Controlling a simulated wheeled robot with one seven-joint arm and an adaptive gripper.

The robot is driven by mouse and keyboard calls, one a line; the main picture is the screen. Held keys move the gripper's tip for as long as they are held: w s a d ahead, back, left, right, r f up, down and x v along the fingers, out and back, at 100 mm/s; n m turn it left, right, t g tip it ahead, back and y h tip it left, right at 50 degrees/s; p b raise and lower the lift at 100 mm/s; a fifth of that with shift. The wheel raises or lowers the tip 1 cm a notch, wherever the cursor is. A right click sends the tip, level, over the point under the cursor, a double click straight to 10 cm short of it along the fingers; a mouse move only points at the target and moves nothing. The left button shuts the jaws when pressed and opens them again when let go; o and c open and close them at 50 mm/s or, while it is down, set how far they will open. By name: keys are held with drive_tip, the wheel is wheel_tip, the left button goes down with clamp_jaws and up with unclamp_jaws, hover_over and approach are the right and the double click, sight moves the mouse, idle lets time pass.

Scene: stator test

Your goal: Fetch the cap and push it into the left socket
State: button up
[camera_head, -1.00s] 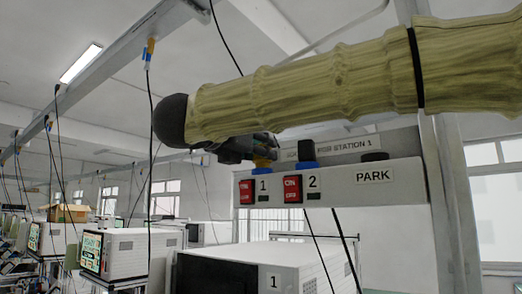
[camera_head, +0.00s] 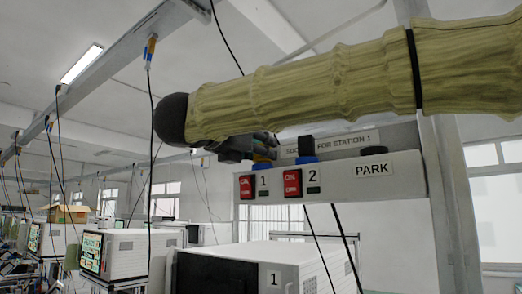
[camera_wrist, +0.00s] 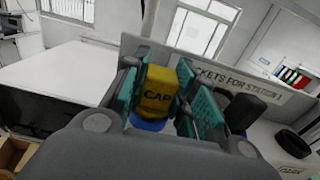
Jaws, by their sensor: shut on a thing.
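My gripper (camera_wrist: 168,102) is shut on the yellow cap (camera_wrist: 158,92), which is marked CAP and sits between the teal finger pads. A blue ring of the left socket (camera_wrist: 149,124) shows directly under the cap; I cannot tell whether the cap is seated in it or just above it. In the head view the cap (camera_head: 262,156) is partly hidden by my fingers, above the number 1 on the white socket bar (camera_head: 340,182). The right socket, number 2, holds a black plug (camera_head: 306,144) on a blue ring.
The black plug (camera_wrist: 243,111) stands close to my right finger in the wrist view. A black ring (camera_wrist: 293,145) lies at the PARK end. The sign board (camera_wrist: 258,83) rises behind the sockets. A white station box (camera_head: 262,262) is below the bar, with cables hanging nearby.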

drive_tip(key=shift+f, duration=0.1)
drive_tip(key=o, duration=1)
drive_tip(key=shift+s+a, duration=0.1)
drive_tip(key=v, duration=1.1)
drive_tip(key=shift+s+a, duration=0.2)
drive_tip(key=shift+s, duration=0.15)
